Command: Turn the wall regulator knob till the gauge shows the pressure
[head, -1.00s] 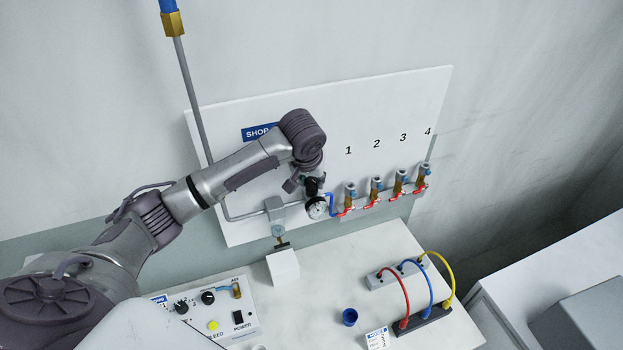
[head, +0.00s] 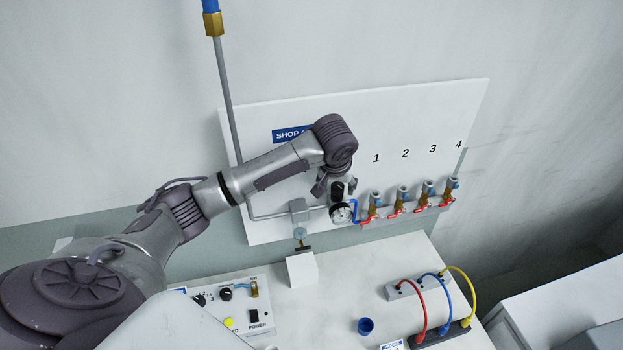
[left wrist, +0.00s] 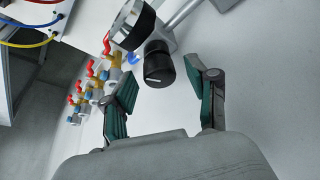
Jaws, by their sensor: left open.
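The black regulator knob (left wrist: 158,66) sits on the wall panel, with a pale index line on its side. In the left wrist view it lies between and just beyond the two fingertips of my left gripper (left wrist: 162,76), which is open with a gap on each side. The gauge also shows edge-on in the left wrist view (left wrist: 132,24). My right gripper is not in view.
Several valves with red handles (head: 397,212) stand right of the gauge, under the numbers. A grey pipe (head: 228,105) runs down the left of the panel (head: 430,115).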

